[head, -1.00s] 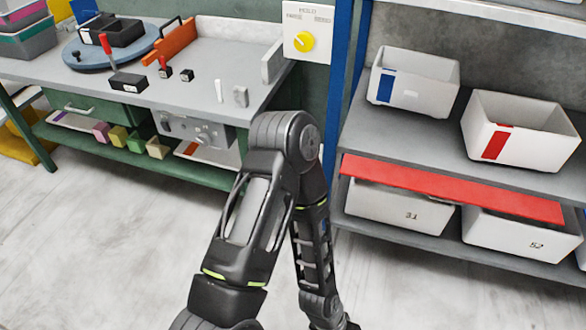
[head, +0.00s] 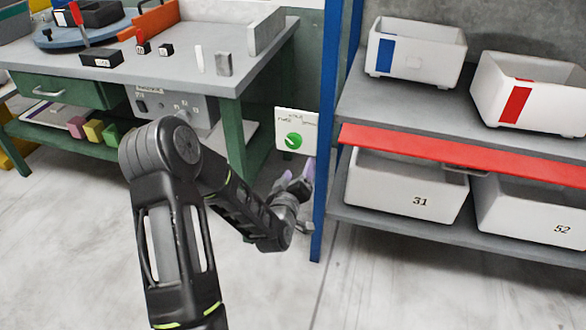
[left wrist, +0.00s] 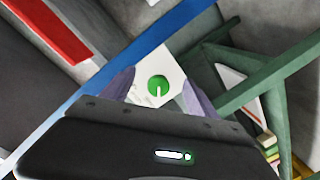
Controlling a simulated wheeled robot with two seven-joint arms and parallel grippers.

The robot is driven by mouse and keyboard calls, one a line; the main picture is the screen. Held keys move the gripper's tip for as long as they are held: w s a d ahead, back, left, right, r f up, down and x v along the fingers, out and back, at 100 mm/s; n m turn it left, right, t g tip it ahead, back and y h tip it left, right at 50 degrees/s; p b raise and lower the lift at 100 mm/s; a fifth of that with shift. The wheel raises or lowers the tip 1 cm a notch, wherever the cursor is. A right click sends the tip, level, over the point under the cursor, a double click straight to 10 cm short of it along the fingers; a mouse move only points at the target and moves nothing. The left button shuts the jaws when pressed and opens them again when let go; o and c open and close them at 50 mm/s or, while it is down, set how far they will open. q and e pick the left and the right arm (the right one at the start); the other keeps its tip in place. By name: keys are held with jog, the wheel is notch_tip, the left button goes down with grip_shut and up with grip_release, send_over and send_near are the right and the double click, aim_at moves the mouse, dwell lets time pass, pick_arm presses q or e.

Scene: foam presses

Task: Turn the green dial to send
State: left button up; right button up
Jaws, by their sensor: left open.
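The green dial (head: 293,141) sits on a white plate (head: 312,128) between the workbench and the blue shelf post. The plate's lettering is too small to read surely. My left gripper (head: 295,181) is just below and in front of the plate, its purple fingers pointing up toward it. In the left wrist view the green dial (left wrist: 158,87) shows between the two spread fingers of my left gripper (left wrist: 158,92), with a white pointer mark on it. The fingers are open and empty, and seem apart from the dial. My right gripper is not in view.
The blue post (head: 335,130) stands close right of the gripper. A shelf with white bins (head: 415,50) and a red rail (head: 450,148) is at right. The grey workbench (head: 190,75), with green legs, is at left. The floor in front is clear.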

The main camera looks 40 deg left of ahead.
aim_at(294, 144)
pick_arm(q)
jog(key=a, duration=0.1)
jog(key=a+r+y, duration=0.1)
jog(key=a+r+n, duration=0.1)
jog(key=shift+s+a+r+t+y, duration=0.1)
jog(key=shift+s+t+y, duration=0.15)
jog(key=shift+t+y, duration=0.05)
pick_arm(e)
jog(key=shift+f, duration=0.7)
pick_arm(q)
jog(key=shift+w, duration=0.1)
jog(key=shift+b+x, duration=0.6)
jog(key=shift+x, duration=3.2)
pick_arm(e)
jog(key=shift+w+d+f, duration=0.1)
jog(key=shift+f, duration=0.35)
pick_arm(q)
jog(key=shift+c, duration=0.5)
jog(key=c, duration=1.3)
jog(key=shift+o, duration=0.2)
